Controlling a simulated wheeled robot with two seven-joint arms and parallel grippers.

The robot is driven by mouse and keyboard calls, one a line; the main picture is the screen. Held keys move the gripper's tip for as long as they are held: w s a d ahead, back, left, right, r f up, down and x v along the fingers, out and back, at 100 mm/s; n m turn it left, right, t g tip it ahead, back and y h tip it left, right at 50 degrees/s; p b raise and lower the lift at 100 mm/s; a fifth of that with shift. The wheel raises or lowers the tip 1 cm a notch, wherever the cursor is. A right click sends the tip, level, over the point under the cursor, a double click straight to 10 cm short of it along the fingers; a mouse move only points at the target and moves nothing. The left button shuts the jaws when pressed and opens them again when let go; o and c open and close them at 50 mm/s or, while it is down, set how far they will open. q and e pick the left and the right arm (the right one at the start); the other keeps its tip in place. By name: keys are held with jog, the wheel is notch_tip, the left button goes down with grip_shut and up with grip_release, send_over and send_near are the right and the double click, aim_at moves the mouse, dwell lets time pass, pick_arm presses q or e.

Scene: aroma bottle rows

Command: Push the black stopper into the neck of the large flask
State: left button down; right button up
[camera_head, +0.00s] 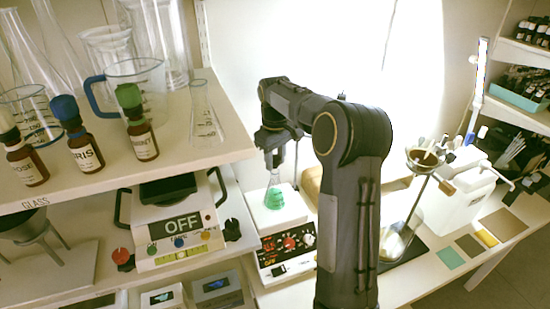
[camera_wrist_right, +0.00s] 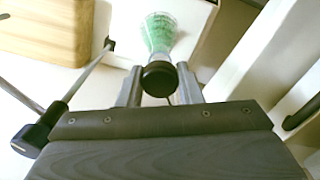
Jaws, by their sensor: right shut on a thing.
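My right gripper (camera_wrist_right: 160,88) is shut on the black stopper (camera_wrist_right: 159,80), which sits between its two fingers in the right wrist view. The flask (camera_wrist_right: 161,34) with green contents is directly beyond the stopper, in line with it. Whether the stopper is inside the neck or only at its mouth I cannot tell. In the head view the flask (camera_head: 274,194) stands on the white plate of a hotplate stirrer (camera_head: 287,246), and my right gripper (camera_head: 273,153) is right above it, pointing down. The stopper is not clear there. My left gripper is out of view.
A shelf (camera_head: 190,150) at the left holds brown bottles, beakers and a small clear flask (camera_head: 204,118). A wooden block (camera_wrist_right: 45,30) is beside the stirrer. A funnel stand (camera_head: 425,162) with glassware is at the right. A white device (camera_head: 465,190) stands behind it.

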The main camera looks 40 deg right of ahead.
jog(key=shift+f, duration=0.4)
jog(key=shift+f+b, duration=0.4)
jog(key=shift+f, duration=0.35)
jog(key=shift+f, duration=0.35)
jog(key=o, duration=0.9)
jog(key=shift+r, duration=0.1)
